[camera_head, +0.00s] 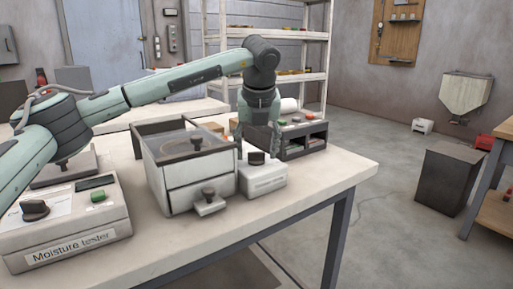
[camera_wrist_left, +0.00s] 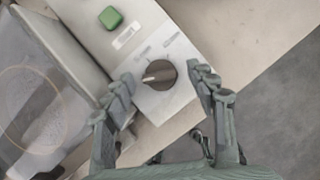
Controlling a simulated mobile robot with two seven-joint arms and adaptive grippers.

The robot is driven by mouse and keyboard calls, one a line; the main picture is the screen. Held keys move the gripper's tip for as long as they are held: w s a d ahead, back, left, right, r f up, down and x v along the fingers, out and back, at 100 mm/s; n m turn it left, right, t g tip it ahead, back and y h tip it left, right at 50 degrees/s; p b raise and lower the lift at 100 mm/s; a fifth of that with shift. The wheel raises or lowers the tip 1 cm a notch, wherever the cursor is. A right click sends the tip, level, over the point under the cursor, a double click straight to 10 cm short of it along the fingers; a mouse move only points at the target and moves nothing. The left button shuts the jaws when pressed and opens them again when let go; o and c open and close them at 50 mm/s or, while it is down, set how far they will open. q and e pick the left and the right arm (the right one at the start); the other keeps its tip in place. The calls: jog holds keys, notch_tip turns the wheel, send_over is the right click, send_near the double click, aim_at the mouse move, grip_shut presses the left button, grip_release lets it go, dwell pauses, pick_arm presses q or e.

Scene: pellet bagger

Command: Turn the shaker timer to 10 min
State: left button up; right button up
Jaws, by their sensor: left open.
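The shaker timer is a small white box (camera_head: 264,180) on the table, beside the box-shaped sieve shaker (camera_head: 190,165). Its round dark knob (camera_wrist_left: 159,74) shows in the left wrist view, with a pale pointer line aimed toward the left of the picture. The scale marks beside the knob are too small to read. A green button (camera_wrist_left: 110,17) sits farther up on the same white panel. My left gripper (camera_head: 259,150) points down over the timer. In the left wrist view its open fingers (camera_wrist_left: 166,88) stand on either side of the knob, apart from it. My right gripper is not in view.
A moisture tester (camera_head: 70,225) with a dark knob stands at the table's left. A dark rack (camera_head: 303,140) with coloured items stands close behind the timer. The table (camera_head: 330,172) is bare at its right end.

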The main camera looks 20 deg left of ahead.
pick_arm(q)
jog(key=c, duration=1.2)
jog(key=shift+o, duration=0.2)
